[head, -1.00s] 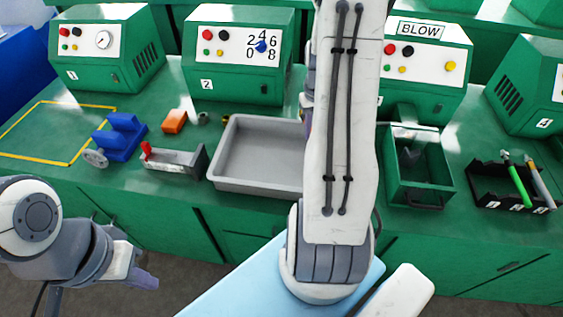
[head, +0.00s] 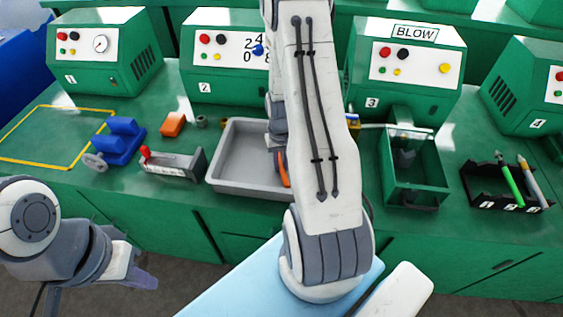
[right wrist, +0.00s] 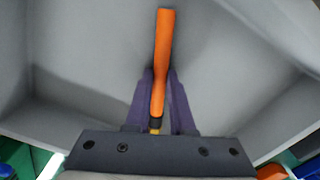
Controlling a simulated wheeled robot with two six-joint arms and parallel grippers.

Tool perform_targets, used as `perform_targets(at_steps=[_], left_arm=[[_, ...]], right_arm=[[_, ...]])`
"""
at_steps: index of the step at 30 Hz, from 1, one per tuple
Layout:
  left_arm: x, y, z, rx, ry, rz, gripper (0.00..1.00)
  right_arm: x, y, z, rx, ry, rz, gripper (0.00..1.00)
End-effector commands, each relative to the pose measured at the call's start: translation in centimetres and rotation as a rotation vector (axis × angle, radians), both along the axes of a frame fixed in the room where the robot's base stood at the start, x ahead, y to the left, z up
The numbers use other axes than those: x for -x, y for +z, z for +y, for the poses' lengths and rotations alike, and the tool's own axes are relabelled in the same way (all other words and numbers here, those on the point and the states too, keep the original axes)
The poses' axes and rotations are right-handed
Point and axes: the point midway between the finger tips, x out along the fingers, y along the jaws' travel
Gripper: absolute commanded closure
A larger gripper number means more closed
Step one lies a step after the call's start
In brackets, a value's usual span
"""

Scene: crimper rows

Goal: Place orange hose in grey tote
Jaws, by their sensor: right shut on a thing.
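The orange hose (head: 284,170) shows beside my right arm, over the right part of the grey tote (head: 235,188). In the right wrist view the orange hose (right wrist: 164,50) has a black end piece and sticks out from between the dark fingers of my right gripper (right wrist: 160,88). That gripper is shut on it, with the grey tote (right wrist: 70,60) around and below. I cannot tell if the hose touches the tote floor. My left gripper (head: 145,277) hangs at the lower left, away from the tote; its finger gap is unclear.
A grey tray with a red handle (head: 172,163) and a blue vise (head: 120,140) stand left of the tote. A green bin (head: 418,190) and a black pen rack (head: 490,195) stand to the right. Green numbered machines (head: 225,60) line the back.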

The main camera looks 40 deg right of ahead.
Motion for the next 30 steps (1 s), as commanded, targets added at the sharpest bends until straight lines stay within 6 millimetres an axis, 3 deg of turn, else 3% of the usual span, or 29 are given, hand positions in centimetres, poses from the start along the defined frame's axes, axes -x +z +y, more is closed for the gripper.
perform_targets(at_steps=[9, 10, 12, 22, 26, 30], left_arm=[[0.0, -0.5, 0.0, 0.000, 0.000, 0.000, 1.00], [0.0, -0.4, 0.0, 0.000, 0.000, 0.000, 1.00], [0.0, -0.4, 0.0, 0.000, 0.000, 0.000, 1.00], [0.0, -0.1, 0.0, 0.000, 0.000, 0.000, 1.00], [0.0, -0.1, 0.0, 0.000, 0.000, 0.000, 1.00], [0.0, -0.3, 0.0, 0.000, 0.000, 0.000, 1.00]], right_arm=[[0.0, -0.7, 0.0, 0.000, 0.000, -0.001, 1.00], [0.0, -0.6, 0.0, 0.000, 0.000, -0.001, 0.71], [0.0, -0.5, 0.0, 0.000, 0.000, 0.000, 0.49], [0.0, -0.1, 0.0, 0.000, 0.000, 0.000, 0.49], [-0.1, 1.2, -0.1, 0.002, 0.000, -0.004, 0.49], [-0.2, 4.0, -0.1, 0.004, 0.000, -0.007, 0.49]])
